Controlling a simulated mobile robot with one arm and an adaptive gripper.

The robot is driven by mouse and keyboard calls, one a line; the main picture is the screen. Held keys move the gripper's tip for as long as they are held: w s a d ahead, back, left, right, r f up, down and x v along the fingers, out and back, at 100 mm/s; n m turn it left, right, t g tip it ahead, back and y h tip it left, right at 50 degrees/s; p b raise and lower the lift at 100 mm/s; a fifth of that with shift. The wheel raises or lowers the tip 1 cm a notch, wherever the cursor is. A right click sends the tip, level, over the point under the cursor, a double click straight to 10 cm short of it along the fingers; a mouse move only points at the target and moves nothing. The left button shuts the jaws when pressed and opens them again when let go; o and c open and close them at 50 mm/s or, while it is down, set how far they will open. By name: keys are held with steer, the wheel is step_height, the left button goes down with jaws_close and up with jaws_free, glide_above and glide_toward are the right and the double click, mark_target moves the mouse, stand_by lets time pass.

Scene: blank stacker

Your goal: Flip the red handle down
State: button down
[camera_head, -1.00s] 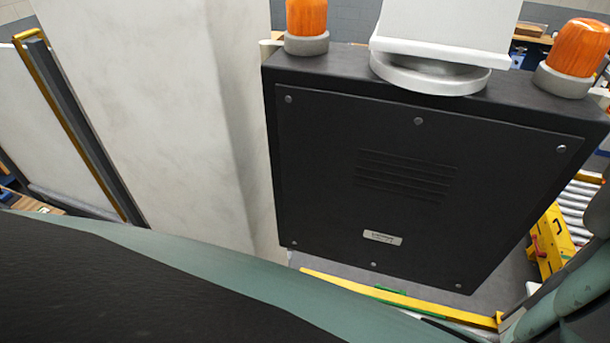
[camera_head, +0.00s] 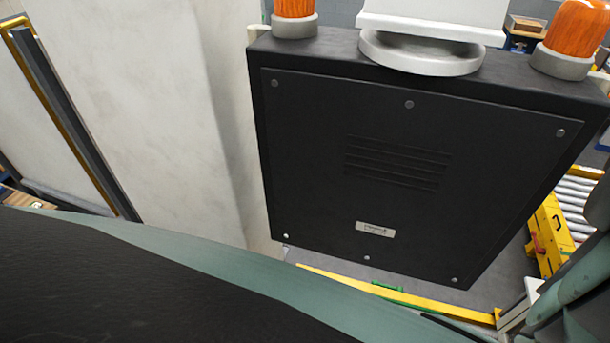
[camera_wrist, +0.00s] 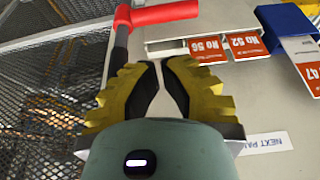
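The red handle (camera_wrist: 160,13) shows at the top of the wrist view. It is a red grip with a rounded knob, joined to a dark grey lever (camera_wrist: 117,52) that runs down behind the left finger. My gripper (camera_wrist: 159,63) has yellow fingers with dark pads. The fingertips are drawn nearly together, with a narrow gap and nothing between them. They point toward the handle and lie below its grip in the picture, apparently apart from it. The handle cannot be made out in the head view.
Orange-red label cards (camera_wrist: 206,50) and a blue block (camera_wrist: 287,27) are on the pale panel right of the handle. Dark mesh fencing (camera_wrist: 45,75) stands left. In the head view, a black cabinet (camera_head: 400,165) bears orange lamps (camera_head: 577,28); a yellow rail (camera_head: 385,292) lies below.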

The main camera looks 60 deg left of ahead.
steer(key=b+x, duration=0.5)
steer(key=x, duration=0.4)
steer(key=shift+a+p+x, duration=0.2)
steer(key=shift+p+x, duration=0.75)
steer(key=shift+x, duration=0.3)
steer(key=shift+a+p+x, duration=0.2)
steer(key=shift+p+x, duration=0.7)
steer(key=shift+x, duration=0.3)
steer(key=shift+s+f, duration=0.2)
